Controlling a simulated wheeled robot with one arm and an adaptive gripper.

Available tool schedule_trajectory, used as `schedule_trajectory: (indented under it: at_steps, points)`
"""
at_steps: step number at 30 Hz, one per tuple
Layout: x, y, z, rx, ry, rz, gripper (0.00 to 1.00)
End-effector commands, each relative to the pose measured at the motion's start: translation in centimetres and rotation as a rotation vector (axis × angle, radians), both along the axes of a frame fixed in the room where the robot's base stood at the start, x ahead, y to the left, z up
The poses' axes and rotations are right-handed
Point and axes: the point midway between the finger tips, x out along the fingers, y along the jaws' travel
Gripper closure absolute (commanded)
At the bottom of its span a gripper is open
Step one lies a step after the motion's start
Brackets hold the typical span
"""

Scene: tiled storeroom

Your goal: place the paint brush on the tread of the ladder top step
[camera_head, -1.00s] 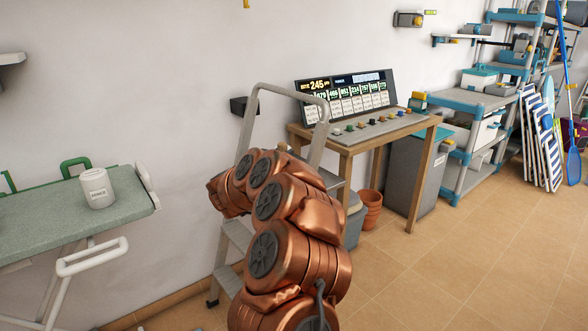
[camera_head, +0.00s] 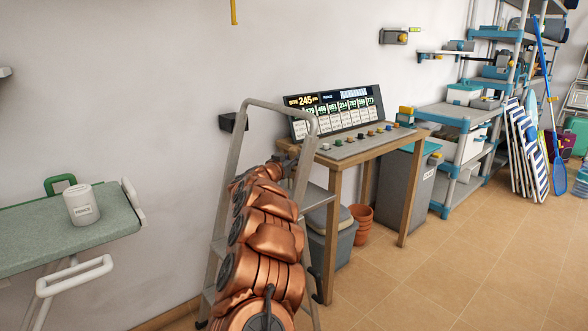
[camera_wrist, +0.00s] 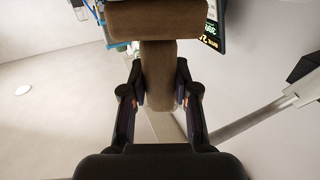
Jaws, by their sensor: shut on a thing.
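The paint brush (camera_wrist: 158,75) shows in the wrist view as a brown thing with a wide block at the top and a narrower part below. My gripper (camera_wrist: 159,104) is shut on the narrower part, one finger on each side. In the head view my copper arm hides my gripper and the brush. The grey step ladder (camera_head: 236,150) stands against the wall, with my arm reaching up between its rails. Part of its top step tread (camera_head: 318,194) shows right of my arm; the rest is hidden. A grey bar, probably a ladder rail, crosses the wrist view at right.
A wooden table (camera_head: 345,160) with a display panel (camera_head: 336,108) stands close right of the ladder. A grey bin (camera_head: 333,245) and terracotta pots (camera_head: 361,222) are below it. A green-topped board (camera_head: 50,235) with a white can (camera_head: 82,205) is at left. Tiled floor is open at right.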

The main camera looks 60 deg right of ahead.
Motion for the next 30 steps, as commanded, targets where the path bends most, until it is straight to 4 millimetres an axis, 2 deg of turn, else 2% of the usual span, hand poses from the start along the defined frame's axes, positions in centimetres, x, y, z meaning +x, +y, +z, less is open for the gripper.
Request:
schedule_trajectory:
  at_steps: [10, 15, 18, 29, 30]
  points:
    - [0.1, -1.2, -0.1, -0.004, 0.000, -0.002, 1.00]
    - [0.1, -1.1, -3.0, -0.002, 0.002, 0.000, 1.00]
    - [0.1, -1.1, -3.7, -0.002, 0.000, 0.001, 1.00]
    - [0.1, -1.1, -3.8, -0.002, 0.001, 0.000, 1.00]
    - [0.1, -1.1, -3.8, -0.002, 0.000, 0.000, 0.68]
